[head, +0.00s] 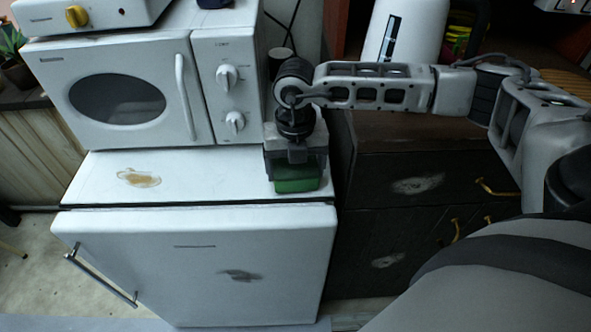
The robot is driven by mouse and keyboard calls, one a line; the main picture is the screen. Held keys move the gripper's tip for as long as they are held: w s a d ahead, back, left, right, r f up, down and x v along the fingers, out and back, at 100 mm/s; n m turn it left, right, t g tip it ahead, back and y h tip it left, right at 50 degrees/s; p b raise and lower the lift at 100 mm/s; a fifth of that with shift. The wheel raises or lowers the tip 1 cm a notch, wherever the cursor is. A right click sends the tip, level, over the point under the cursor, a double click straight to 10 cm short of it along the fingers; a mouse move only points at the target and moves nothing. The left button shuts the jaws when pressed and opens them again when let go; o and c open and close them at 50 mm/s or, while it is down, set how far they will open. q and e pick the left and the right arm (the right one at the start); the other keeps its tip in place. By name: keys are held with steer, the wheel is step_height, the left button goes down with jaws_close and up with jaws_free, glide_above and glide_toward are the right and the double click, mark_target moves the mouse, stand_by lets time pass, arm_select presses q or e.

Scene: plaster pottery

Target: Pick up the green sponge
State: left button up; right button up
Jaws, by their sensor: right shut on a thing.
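The green sponge (297,178) is at the right end of the white fridge top, by its front right corner. My right gripper (296,172) points down over it, with its fingers at the sponge's two sides, shut on it. The gripper hides the upper part of the sponge. I cannot tell whether the sponge still touches the fridge top. My left gripper is out of view.
The white fridge (200,255) has a brown stain (138,178) on its top. A white microwave (120,95) stands behind, close to my right gripper. A dark cabinet (400,225) with brass handles is to the right. The fridge top's left part is clear.

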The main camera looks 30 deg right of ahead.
step_height(320, 180, up, 2)
steer(key=shift+r+b, duration=0.25)
steer(key=shift+b, duration=0.15)
steer(key=s+a+r+b, duration=0.1)
steer(key=s+a+r, duration=0.7)
steer(key=s, duration=0.3)
steer(key=shift+s+r+b, duration=0.25)
steer(key=shift+r+b, duration=0.1)
steer(key=shift+r, duration=0.55)
steer(key=shift+o, duration=0.3)
